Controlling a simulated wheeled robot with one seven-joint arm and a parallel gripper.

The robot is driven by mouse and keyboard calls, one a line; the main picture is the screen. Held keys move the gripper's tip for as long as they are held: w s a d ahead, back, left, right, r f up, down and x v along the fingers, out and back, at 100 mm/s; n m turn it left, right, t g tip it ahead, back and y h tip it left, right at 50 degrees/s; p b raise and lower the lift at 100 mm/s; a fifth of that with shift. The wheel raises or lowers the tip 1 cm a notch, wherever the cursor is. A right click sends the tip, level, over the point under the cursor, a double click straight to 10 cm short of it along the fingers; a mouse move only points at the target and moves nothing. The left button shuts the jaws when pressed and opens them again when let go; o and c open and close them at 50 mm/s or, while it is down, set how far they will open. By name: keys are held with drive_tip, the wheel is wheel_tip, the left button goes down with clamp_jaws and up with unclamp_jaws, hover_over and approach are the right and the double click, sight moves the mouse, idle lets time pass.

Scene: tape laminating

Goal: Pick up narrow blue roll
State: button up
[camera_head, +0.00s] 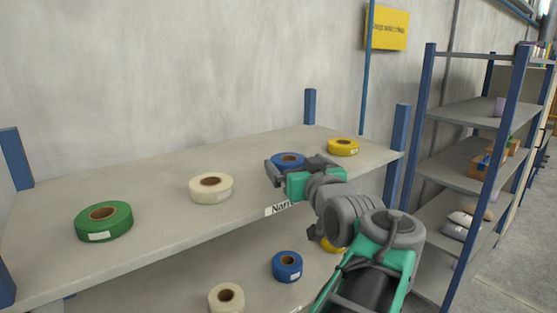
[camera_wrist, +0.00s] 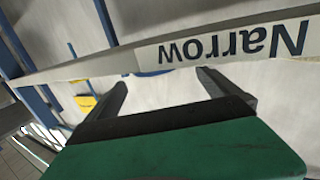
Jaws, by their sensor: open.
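The narrow blue roll (camera_head: 288,157) lies flat on the upper shelf, its brown core facing up. My gripper (camera_head: 293,168) is at its near side, over the front part of that shelf, with its fingers apart to either side of the roll in the picture. The gripper hides the roll's lower front, and I cannot tell the gap between them. In the wrist view my gripper (camera_wrist: 162,78) is open with nothing between its fingers.
On the upper shelf (camera_head: 150,200) are a green roll (camera_head: 104,221), a white roll (camera_head: 211,187) and a yellow roll (camera_head: 343,147). Below are another blue roll (camera_head: 287,266), a white roll (camera_head: 226,299) and a partly hidden yellow one. Blue posts (camera_head: 395,140) edge the shelf.

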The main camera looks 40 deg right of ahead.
sight(287, 156)
drive_tip(key=p+x, duration=0.1)
drive_tip(key=x, duration=0.1)
drive_tip(key=p+x, duration=0.1)
drive_tip(key=x, duration=0.1)
drive_tip(key=p+x, duration=0.1)
drive_tip(key=x, duration=0.1)
drive_tip(key=shift+w+d+f, duration=0.1)
drive_tip(key=shift+d+f, duration=0.15)
drive_tip(key=shift+f, duration=0.1)
drive_tip(key=shift+a, duration=0.15)
drive_tip(key=shift+c, duration=0.2)
drive_tip(key=c, duration=1.3)
drive_tip(key=shift+r, duration=0.1)
